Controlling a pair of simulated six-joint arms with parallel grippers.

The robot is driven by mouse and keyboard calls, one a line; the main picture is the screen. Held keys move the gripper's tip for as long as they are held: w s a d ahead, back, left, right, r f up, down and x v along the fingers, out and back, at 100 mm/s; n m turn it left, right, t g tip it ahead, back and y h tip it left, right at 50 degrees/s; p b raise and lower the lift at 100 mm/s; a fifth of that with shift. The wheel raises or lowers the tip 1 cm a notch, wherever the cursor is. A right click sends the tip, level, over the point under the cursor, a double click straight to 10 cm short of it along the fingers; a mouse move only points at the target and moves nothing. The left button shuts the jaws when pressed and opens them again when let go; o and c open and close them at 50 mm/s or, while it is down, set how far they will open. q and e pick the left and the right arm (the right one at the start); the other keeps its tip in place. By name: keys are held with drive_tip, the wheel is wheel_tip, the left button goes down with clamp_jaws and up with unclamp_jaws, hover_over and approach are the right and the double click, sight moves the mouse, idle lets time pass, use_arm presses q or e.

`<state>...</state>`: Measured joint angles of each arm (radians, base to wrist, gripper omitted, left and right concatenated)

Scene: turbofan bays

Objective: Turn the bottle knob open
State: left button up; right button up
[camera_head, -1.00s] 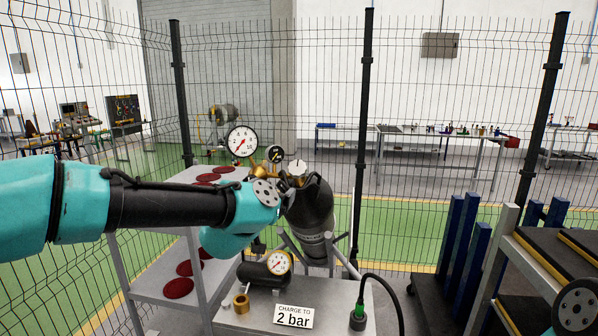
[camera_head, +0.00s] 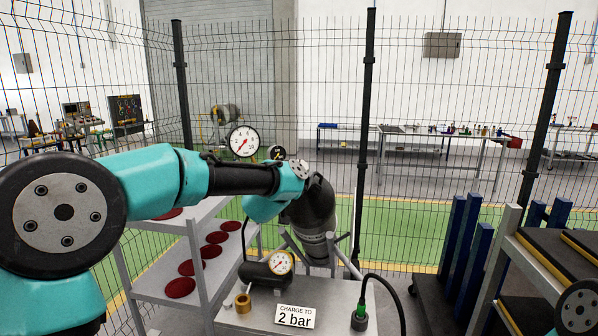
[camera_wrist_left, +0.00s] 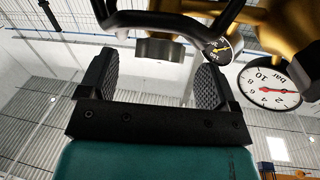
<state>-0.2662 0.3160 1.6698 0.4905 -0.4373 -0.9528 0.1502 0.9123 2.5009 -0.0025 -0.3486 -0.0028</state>
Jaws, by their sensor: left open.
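The dark bottle (camera_head: 318,212) leans in a metal stand in the head view. My left arm covers its top, so the knob is hidden there. In the left wrist view the dark grey ridged knob (camera_wrist_left: 160,51) sits on brass fittings behind a dark curved bar. My left gripper (camera_wrist_left: 152,72) is open, with one black ribbed finger on each side of the knob. Gaps show between the fingers and the knob; I cannot tell how far the fingers reach along it. In the head view the left gripper is hidden behind my wrist. My right gripper is out of view.
A large dial gauge (camera_head: 243,141) and a small gauge (camera_head: 277,153) stand beside the bottle top. Below are a dark vessel (camera_head: 262,272) with its own gauge, a brass ring (camera_head: 243,303) and a "CHARGE TO 2 bar" sign (camera_head: 295,317). A shelf rack stands left; wire fencing is behind.

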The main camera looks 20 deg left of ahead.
use_arm(q)
drive_tip(key=shift+w+d, duration=0.15)
drive_tip(key=shift+w, duration=1.9)
drive_tip(key=c, duration=0.9)
